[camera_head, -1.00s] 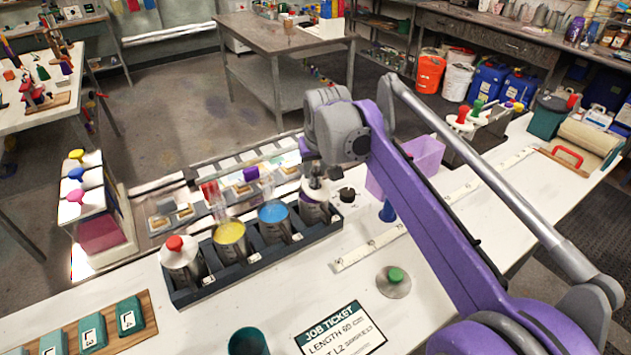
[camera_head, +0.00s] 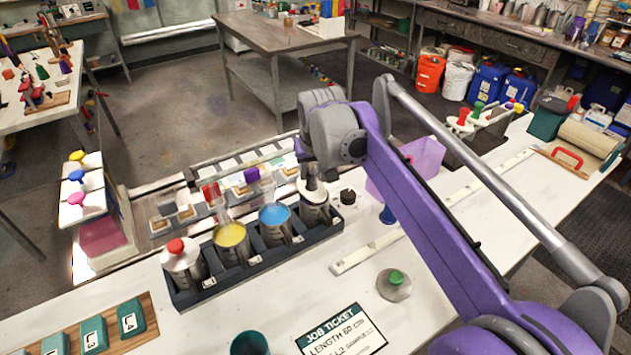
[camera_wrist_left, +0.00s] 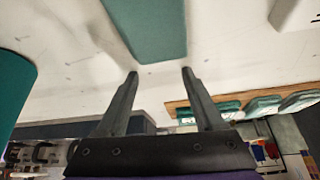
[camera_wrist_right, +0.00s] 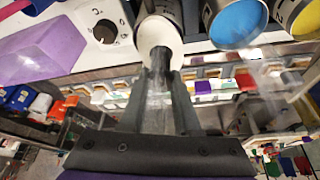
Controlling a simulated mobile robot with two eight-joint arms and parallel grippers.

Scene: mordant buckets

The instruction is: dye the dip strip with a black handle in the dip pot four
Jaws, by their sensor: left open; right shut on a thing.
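The dip pots stand in a dark rack (camera_head: 258,262). The one at the right end, dip pot four (camera_head: 316,213), is a metal pot with a pale inside, which also shows in the right wrist view (camera_wrist_right: 173,42). My right gripper (camera_wrist_right: 160,75) is over it, shut on a dark piece that looks like the black handle (camera_head: 311,184) of the dip strip. The dark piece reaches the pot's mouth; any strip below it is hidden. My left gripper (camera_wrist_left: 159,71) is open and empty, pointing at a teal block (camera_wrist_left: 145,25); it is not visible in the head view.
Beside pot four are the blue pot (camera_head: 274,216), yellow pot (camera_head: 230,236) and a pot with a red-knobbed lid (camera_head: 179,254). A green-knobbed lid (camera_head: 394,284), a job ticket (camera_head: 342,332) and a teal cup (camera_head: 250,343) are on the bench.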

